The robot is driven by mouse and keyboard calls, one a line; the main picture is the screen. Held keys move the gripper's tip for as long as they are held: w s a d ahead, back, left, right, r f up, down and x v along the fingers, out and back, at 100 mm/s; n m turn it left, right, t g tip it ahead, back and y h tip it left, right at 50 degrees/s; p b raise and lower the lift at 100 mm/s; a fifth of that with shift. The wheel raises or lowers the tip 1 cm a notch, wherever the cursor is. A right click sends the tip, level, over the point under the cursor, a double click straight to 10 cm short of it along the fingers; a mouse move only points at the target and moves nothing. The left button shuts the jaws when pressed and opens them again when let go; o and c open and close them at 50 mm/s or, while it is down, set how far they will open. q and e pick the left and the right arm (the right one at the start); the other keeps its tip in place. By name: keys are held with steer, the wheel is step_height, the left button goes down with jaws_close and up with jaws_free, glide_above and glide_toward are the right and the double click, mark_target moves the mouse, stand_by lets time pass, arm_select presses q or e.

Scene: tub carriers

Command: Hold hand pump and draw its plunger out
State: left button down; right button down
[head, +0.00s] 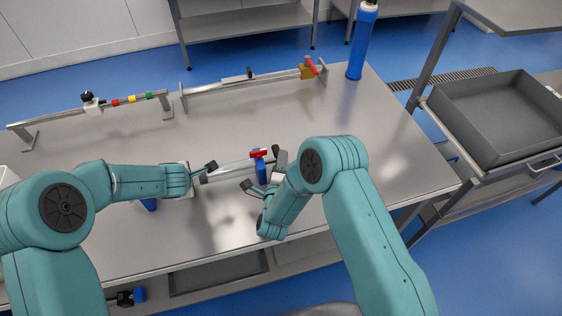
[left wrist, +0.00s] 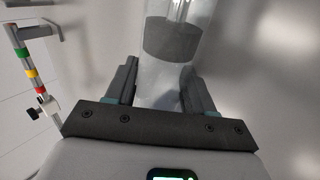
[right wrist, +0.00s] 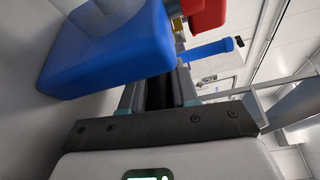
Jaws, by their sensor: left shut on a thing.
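The hand pump lies along the middle of the bench, with a pale, clear-looking barrel (head: 231,171) and a blue end piece (head: 261,172) topped by a red part (head: 258,152). My left gripper (head: 204,176) is shut on the barrel. In the left wrist view the barrel (left wrist: 158,88) runs between the fingers, with a dark band inside. My right gripper (head: 279,160) is beside the blue end. In the right wrist view the blue block (right wrist: 105,50) is close on the left, and the fingers look close together with nothing clearly between them. The plunger handle is not clearly visible.
A rail with coloured rings (head: 132,99) and a long bracket (head: 232,87) with a brass block stand at the bench's back. A blue cylinder (head: 361,42) stands at the back right corner. A grey tub (head: 500,115) is on a rack to the right. The bench's right side is clear.

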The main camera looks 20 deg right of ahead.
arm_select(q)
steer(key=shift+a+r, duration=0.1)
arm_select(e)
steer(key=d, duration=1.3)
steer(key=shift+d, duration=0.2)
steer(key=c, duration=0.9)
jaws_free()
steer(key=v, duration=1.2)
steer(key=shift+a, duration=0.1)
